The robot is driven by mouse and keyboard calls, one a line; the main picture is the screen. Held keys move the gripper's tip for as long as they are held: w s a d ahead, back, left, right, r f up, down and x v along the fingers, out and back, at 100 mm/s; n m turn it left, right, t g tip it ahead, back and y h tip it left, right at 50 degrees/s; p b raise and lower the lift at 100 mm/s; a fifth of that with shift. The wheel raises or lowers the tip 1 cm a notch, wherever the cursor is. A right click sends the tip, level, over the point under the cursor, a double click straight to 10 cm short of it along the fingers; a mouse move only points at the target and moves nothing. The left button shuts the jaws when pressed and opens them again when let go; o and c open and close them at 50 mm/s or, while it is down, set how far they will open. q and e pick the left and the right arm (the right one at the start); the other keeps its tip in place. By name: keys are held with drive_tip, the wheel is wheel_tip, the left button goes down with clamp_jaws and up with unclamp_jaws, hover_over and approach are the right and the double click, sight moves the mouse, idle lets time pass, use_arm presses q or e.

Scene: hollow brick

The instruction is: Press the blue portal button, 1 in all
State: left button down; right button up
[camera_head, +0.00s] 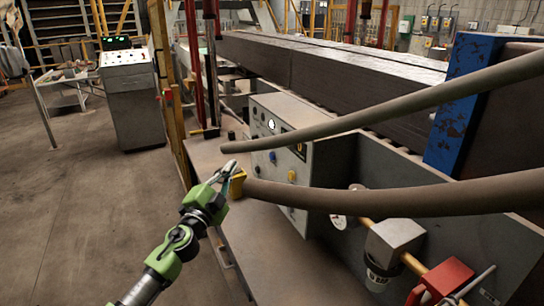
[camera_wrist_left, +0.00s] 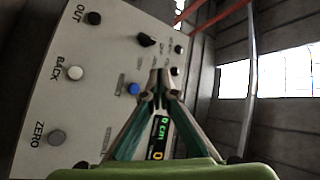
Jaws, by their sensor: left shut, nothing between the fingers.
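The blue button (camera_head: 272,156) is on the front of a grey control panel (camera_head: 264,108) in the head view. In the left wrist view the blue button (camera_wrist_left: 133,89) shows whole, just left of my fingers and a little below their tips. My left gripper (camera_head: 231,166) is shut and empty, in front of the panel and left of the button in the head view. Its fingers also meet in the left wrist view (camera_wrist_left: 162,76). The fingertips look apart from the button, but the exact gap cannot be told. My right gripper is not in view.
A green-lit display (camera_wrist_left: 161,130) lies behind my fingers. Two thick tubes (camera_head: 400,196) cross the head view from the right. Open floor (camera_head: 80,220) lies left.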

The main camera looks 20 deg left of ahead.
use_arm(q)
drive_tip(key=shift+d+r, duration=0.1)
idle(0.3)
drive_tip(key=w+d, duration=0.5)
drive_tip(key=w, duration=0.1)
drive_tip(key=shift+w+d, duration=0.3)
drive_tip(key=shift+d, duration=0.1)
idle(1.3)
drive_tip(key=shift+w+d+b, duration=0.3)
drive_tip(key=shift+w+d, duration=0.3)
drive_tip(key=shift+w, duration=0.05)
idle(0.9)
drive_tip(key=shift+s+a, duration=0.55)
drive_tip(key=shift+s, duration=0.15)
drive_tip(key=shift+s+a+p, duration=0.3)
drive_tip(key=shift+s+a, duration=1.4)
drive_tip(key=shift+s, duration=0.15)
